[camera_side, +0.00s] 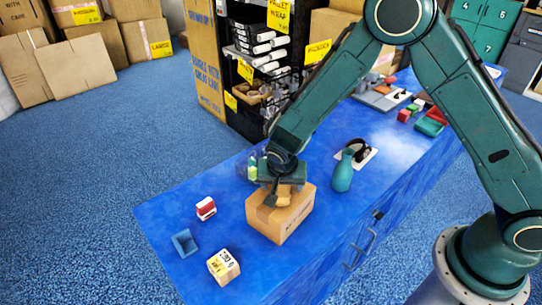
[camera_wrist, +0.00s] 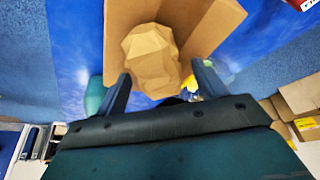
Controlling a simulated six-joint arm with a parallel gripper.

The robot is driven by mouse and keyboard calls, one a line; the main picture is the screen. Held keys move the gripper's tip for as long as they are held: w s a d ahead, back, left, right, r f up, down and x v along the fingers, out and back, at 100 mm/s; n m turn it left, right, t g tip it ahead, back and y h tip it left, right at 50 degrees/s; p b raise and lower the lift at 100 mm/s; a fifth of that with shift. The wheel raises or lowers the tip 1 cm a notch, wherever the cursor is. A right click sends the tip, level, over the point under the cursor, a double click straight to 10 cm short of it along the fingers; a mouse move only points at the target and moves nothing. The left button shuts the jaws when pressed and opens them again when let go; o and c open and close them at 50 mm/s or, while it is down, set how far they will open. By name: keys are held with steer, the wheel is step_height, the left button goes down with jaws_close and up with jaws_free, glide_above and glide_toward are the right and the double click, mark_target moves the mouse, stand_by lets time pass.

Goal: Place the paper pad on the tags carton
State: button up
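The crumpled tan paper pad (camera_side: 284,196) is on top of a brown carton (camera_side: 285,222) on the blue bench. In the wrist view the pad (camera_wrist: 150,60) lies over the carton's top (camera_wrist: 200,22), apparently resting on it. No tags label shows on the carton's visible faces. My gripper (camera_side: 283,194) is low over the carton, with its fingers on either side of the pad. In the wrist view my gripper (camera_wrist: 162,78) looks open, with a gap between the right finger and the pad. The side view hides part of the pad behind my fingers.
A red-and-white block (camera_side: 206,208), a blue holder (camera_side: 184,242) and a small labelled box (camera_side: 223,267) stand left of the carton. A teal bottle (camera_side: 342,172) stands close on its right. A dark shelf rack (camera_side: 245,70) is behind the bench.

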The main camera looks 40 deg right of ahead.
steer(key=shift+r, duration=0.15)
steer(key=v, duration=1.2)
stand_by(0.7)
steer(key=s+d+r+n+y, duration=0.1)
steer(key=s+d+r+n, duration=0.1)
steer(key=s+d+r, duration=0.4)
steer(key=s+d+r+n+y, duration=0.1)
steer(key=s+d+r+n, duration=0.15)
steer(key=r, duration=0.55)
steer(key=s+d+r+n+t, duration=0.1)
steer(key=s+d+r+n, duration=0.1)
steer(key=s, duration=0.5)
steer(key=s+d+r+n+t+y, duration=0.1)
steer(key=s+d+n, duration=0.1)
steer(key=s, duration=0.5)
steer(key=shift+s+d+r, duration=0.3)
steer(key=shift+d+r, duration=0.05)
steer(key=shift+d, duration=0.2)
